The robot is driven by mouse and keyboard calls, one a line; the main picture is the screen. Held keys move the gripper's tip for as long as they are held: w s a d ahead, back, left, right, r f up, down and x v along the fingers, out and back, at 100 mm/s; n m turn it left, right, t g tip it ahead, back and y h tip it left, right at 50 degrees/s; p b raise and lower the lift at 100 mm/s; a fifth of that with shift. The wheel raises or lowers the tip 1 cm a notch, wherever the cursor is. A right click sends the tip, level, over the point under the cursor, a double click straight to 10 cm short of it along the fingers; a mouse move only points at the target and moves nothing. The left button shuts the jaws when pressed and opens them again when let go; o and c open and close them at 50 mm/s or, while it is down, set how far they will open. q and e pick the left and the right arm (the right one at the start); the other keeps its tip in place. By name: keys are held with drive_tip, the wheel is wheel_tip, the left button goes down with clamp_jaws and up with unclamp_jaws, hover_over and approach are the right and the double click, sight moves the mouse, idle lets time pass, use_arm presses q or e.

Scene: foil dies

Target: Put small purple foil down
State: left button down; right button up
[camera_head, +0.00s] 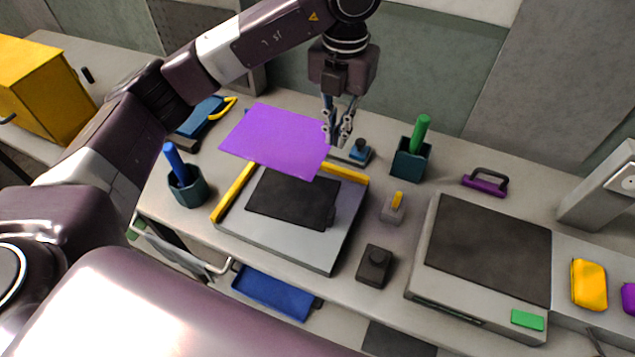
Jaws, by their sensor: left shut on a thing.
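A small purple foil (279,139) is a flat sheet, held above the back left part of a low grey plate. My left gripper (338,138) points down at the foil's right edge and is shut on it. Under the foil is the grey plate (325,245) with a dark pad (290,199) and yellow bars (233,192) along its left and back sides. The foil hides part of the back bar and appears raised over the plate. My right gripper is not in view.
A teal cup with a blue stick (187,190) stands left of the plate. A teal holder with a green stick (410,158), a small yellow-handled block (393,209) and a dark knob block (374,266) stand right. A larger dark-topped machine (487,250) is farther right.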

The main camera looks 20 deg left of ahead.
sight(335, 146)
use_arm(q)
wheel_tip(335, 146, down, 6)
drive_tip(key=shift+a+r+p, duration=0.1)
drive_tip(key=shift+p, duration=0.45)
wheel_tip(335, 146, down, 8)
drive_tip(key=shift+f+p, duration=0.1)
drive_tip(key=shift+p, duration=0.95)
wheel_tip(335, 146, down, 4)
drive_tip(key=shift+p, duration=0.6)
drive_tip(key=shift+f, duration=0.3)
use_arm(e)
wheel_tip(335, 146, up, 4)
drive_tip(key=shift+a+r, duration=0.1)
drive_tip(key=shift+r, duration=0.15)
use_arm(q)
drive_tip(key=shift+f, duration=0.2)
drive_tip(key=c, duration=2.1)
unclamp_jaws()
drive_tip(key=shift+r, duration=0.1)
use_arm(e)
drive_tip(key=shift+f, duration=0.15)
use_arm(q)
drive_tip(key=shift+r, duration=0.1)
